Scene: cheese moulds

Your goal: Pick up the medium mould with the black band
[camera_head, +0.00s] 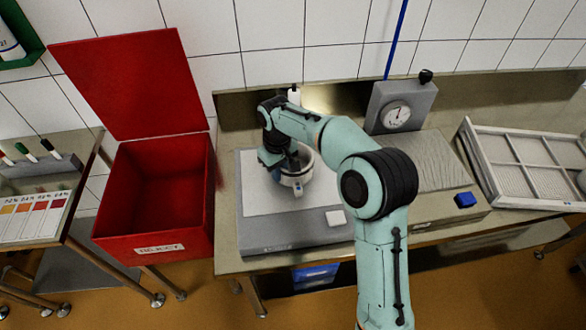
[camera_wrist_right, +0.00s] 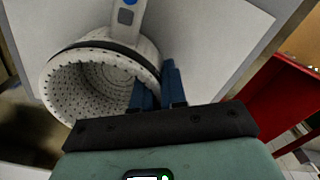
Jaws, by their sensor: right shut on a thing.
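The white perforated mould (camera_wrist_right: 105,75) has a black band (camera_wrist_right: 112,50) around it and an open, hollow end facing the wrist camera. A grey strip with a blue square (camera_wrist_right: 125,15) shows beside it. My right gripper (camera_wrist_right: 157,88) is shut on the mould's wall, one blue finger over the opening and the other at the outer side. In the head view the mould (camera_head: 305,166) is at the grey-white board, partly hidden by my right gripper (camera_head: 286,172). I cannot tell whether it touches the board. My left gripper is not in view.
An open red bin (camera_head: 155,243) labelled "REJECT" stands left of the bench. A dial scale (camera_head: 398,108) stands behind a ridged board (camera_head: 432,165). A divided white crate (camera_head: 465,145) is at the right. The board's front left (camera_head: 270,225) is clear.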

